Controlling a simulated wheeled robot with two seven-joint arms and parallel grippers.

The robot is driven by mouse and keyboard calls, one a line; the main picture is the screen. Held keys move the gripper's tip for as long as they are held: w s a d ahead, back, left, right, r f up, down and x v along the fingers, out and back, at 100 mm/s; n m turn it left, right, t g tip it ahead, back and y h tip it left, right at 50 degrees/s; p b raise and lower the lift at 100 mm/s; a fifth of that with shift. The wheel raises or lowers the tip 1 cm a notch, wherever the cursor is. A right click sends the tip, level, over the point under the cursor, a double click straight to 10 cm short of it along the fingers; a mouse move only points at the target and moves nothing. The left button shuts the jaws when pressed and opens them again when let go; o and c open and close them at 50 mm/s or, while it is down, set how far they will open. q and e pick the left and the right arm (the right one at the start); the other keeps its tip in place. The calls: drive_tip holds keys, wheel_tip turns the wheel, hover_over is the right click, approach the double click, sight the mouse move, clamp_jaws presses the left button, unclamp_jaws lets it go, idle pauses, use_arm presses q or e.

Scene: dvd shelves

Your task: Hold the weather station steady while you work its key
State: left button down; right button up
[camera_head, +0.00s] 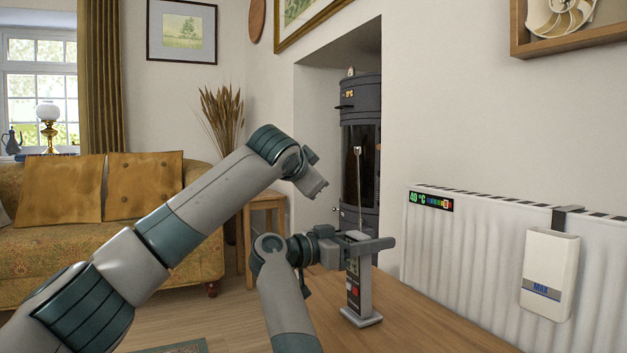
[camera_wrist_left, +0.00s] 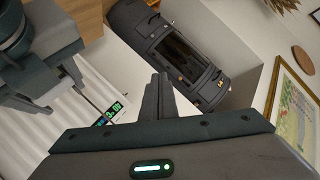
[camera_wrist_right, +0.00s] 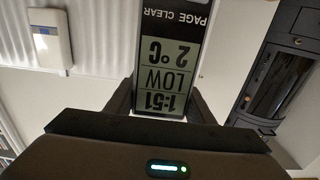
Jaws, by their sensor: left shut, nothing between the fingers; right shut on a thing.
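The weather station (camera_head: 354,291) stands upright on the wooden table, a slim grey device with a flat foot and a tall thin antenna. My right gripper (camera_head: 376,245) is shut on its upper part. In the right wrist view, the weather station (camera_wrist_right: 170,52) sits between the fingers; its display reads 1:51, LOW and 2 °C upside down, with the words PAGE and CLEAR above. My left gripper (camera_head: 312,187) is raised above and left of the station, apart from it. In the left wrist view its fingers (camera_wrist_left: 158,92) are shut and empty. The key itself is not clear.
A white radiator (camera_head: 480,262) with a white box marked MAX (camera_head: 550,275) and a 40 °C strip (camera_head: 431,201) stands at the right. A dark stove (camera_head: 361,110) is in the alcove behind. The wooden table (camera_head: 420,325) is bare around the station's foot.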

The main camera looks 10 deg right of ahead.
use_arm(q)
drive_tip(key=shift+s, duration=0.1)
use_arm(e)
drive_tip(key=shift+f, duration=0.15)
use_arm(q)
drive_tip(key=s, duration=0.1)
drive_tip(key=s+a, duration=0.2)
drive_tip(key=s, duration=0.1)
drive_tip(key=shift+s+f, duration=0.1)
drive_tip(key=shift+f, duration=0.2)
idle(0.3)
use_arm(e)
drive_tip(key=o, duration=1.4)
drive_tip(key=shift+o, duration=0.2)
drive_tip(key=shift+a, duration=0.1)
drive_tip(key=v, duration=1.2)
